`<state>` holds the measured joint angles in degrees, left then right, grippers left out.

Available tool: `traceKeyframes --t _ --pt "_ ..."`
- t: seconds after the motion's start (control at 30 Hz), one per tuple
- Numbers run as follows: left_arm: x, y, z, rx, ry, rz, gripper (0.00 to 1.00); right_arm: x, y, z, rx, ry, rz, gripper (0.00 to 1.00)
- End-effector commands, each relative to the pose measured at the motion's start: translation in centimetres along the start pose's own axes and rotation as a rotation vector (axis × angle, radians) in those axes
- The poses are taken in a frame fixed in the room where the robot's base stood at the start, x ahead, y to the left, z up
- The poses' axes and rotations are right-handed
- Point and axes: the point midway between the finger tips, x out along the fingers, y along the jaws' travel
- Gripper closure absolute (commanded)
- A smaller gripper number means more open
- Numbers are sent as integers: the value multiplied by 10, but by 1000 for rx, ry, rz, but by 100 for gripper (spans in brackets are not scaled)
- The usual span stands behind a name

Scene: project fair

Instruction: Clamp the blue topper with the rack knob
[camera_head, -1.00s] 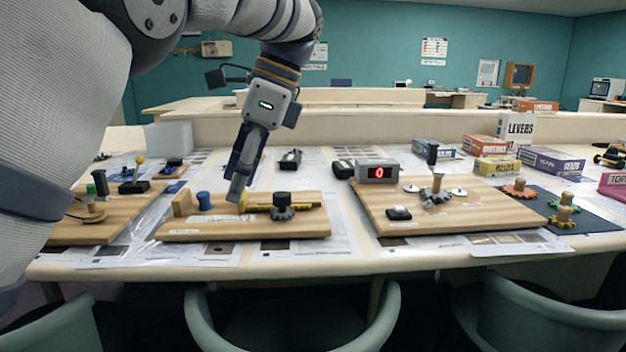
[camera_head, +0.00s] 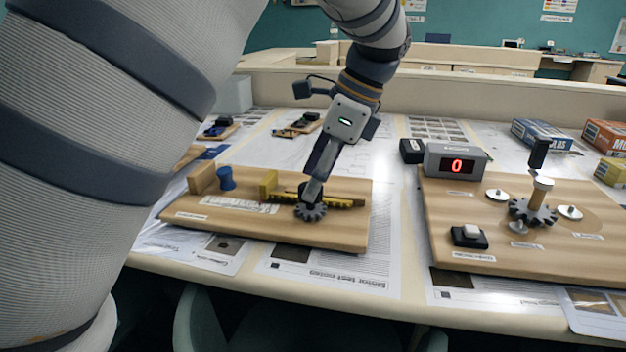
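The blue topper (camera_head: 226,178) stands upright on a wooden board (camera_head: 330,231), between a wooden block (camera_head: 202,178) on its left and a yellow block (camera_head: 268,184) on its right. A gap shows between the topper and the yellow block. A yellow toothed rack (camera_head: 345,202) runs right from there, behind a dark gear (camera_head: 310,212). The rack knob (camera_head: 303,189) is black, above the gear, and mostly hidden by my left gripper (camera_head: 314,190). My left gripper points down at the knob; its finger opening is not clear. My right gripper is out of view.
To the right, another board (camera_head: 440,222) holds a display (camera_head: 457,162) reading 0, a gear (camera_head: 532,211) with an upright handle, and a switch (camera_head: 469,236). Boxes (camera_head: 541,134) stand at the back right. A chair (camera_head: 225,322) is at the table's front edge.

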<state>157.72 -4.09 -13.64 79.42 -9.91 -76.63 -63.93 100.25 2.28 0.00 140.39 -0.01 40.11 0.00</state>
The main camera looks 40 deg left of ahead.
Motion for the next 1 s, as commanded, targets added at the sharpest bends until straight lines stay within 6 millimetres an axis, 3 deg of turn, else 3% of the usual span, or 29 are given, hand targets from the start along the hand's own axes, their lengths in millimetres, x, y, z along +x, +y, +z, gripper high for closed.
traceKeyframes --t 0.13,0.4,0.6,1.0 --pt "14 0 0 0 1 0 46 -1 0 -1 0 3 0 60" --pt "17 0 0 0 1 -1 46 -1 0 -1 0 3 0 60" --pt "16 0 0 0 0 -1 91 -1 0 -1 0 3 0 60" --pt "16 -1 0 -50 1 21 94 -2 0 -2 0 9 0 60"
